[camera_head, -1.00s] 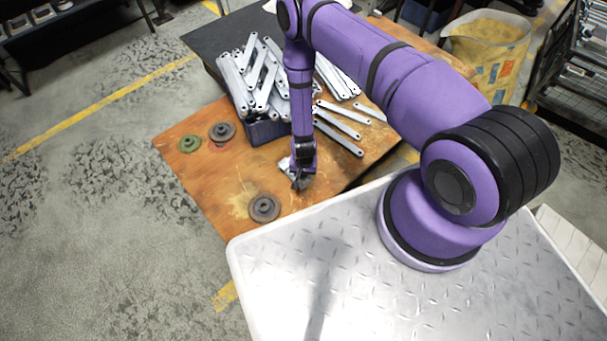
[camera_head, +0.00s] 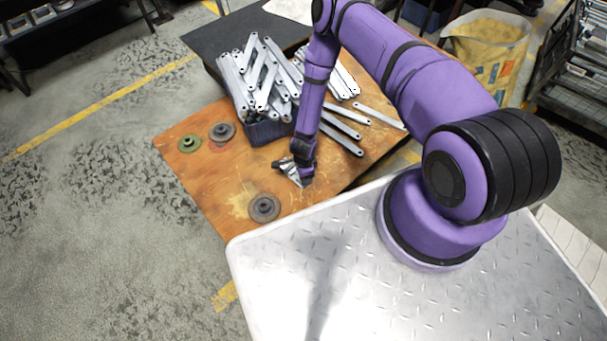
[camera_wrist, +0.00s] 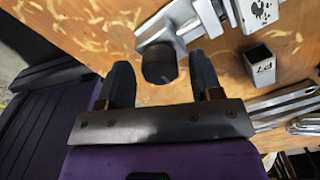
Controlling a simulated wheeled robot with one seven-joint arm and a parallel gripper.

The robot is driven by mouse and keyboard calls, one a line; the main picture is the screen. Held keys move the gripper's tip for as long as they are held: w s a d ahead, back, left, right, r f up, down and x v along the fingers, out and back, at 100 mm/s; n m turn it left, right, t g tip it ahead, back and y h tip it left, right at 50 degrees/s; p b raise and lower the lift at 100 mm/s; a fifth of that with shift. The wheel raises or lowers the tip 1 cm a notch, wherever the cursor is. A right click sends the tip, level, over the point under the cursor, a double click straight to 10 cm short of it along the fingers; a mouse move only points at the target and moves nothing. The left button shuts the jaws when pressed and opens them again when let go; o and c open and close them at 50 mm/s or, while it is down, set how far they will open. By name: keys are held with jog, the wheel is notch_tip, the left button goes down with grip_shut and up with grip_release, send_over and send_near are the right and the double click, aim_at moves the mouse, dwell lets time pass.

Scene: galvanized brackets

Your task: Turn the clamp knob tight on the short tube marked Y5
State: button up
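In the wrist view, a dark round clamp knob (camera_wrist: 159,65) on a silver metal clamp (camera_wrist: 181,20) lies between the fingertips of my gripper (camera_wrist: 160,75). The gripper is open, with a gap showing on each side of the knob. A short square tube (camera_wrist: 261,66) stands to the right, with a dark mark that looks like a letter and a 7. I cannot read a Y5 mark anywhere. In the head view, my gripper (camera_head: 303,178) is low over the wooden table, and silver metal shows beside it; the knob is hidden or too small there.
A dark bin (camera_head: 268,132) heaped with galvanized strips stands behind my gripper. Loose strips lie to the right.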

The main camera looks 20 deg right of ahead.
dwell(0.4)
jog(key=n, duration=0.3)
jog(key=shift+n, duration=0.3)
jog(key=n, duration=0.9)
jog(key=shift+n, duration=0.3)
jog(key=n, duration=0.4)
jog(key=shift+n, duration=0.4)
jog(key=c, duration=0.8)
jog(key=shift+c, duration=0.2)
